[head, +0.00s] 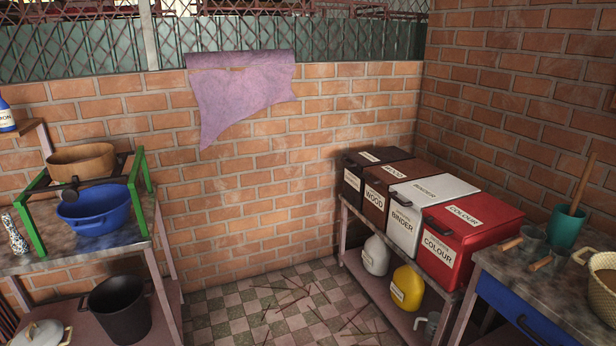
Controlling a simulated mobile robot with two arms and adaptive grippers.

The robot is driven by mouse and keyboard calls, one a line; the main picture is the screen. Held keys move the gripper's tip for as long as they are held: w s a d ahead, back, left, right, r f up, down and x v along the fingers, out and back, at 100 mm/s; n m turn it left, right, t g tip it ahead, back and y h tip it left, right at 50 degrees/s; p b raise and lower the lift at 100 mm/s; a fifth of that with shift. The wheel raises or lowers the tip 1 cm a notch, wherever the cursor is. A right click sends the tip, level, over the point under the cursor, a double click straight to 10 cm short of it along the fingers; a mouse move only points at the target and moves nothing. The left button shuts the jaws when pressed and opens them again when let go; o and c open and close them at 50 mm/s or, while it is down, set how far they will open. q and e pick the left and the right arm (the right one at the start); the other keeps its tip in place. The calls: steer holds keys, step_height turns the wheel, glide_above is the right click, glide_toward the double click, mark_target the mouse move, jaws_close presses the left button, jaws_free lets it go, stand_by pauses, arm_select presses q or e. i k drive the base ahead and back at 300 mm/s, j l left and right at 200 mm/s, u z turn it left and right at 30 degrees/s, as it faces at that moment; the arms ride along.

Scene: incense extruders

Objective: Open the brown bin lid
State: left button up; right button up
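The brown bin (376,199) stands on the right-hand shelf unit, labelled "WOOD" on its front and lid. Its brown lid (401,172) lies flat and closed on top. It is second from the back in a row of bins, between a black bin (353,183) behind and a white "BINDER" bin (404,224) in front. Neither of my grippers shows in the head view.
A red "COLOUR" bin (446,252) is nearest in the row. White and yellow jugs stand on the shelf below (372,290). A worktop (545,285) with cups stands at right, a bench (120,240) with bowls at left. Thin sticks litter the tiled floor (270,300) between.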

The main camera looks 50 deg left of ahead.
mark_target(386, 175)
steer(key=u, duration=1.15)
steer(key=i+j, duration=0.25)
steer(key=i, duration=0.25)
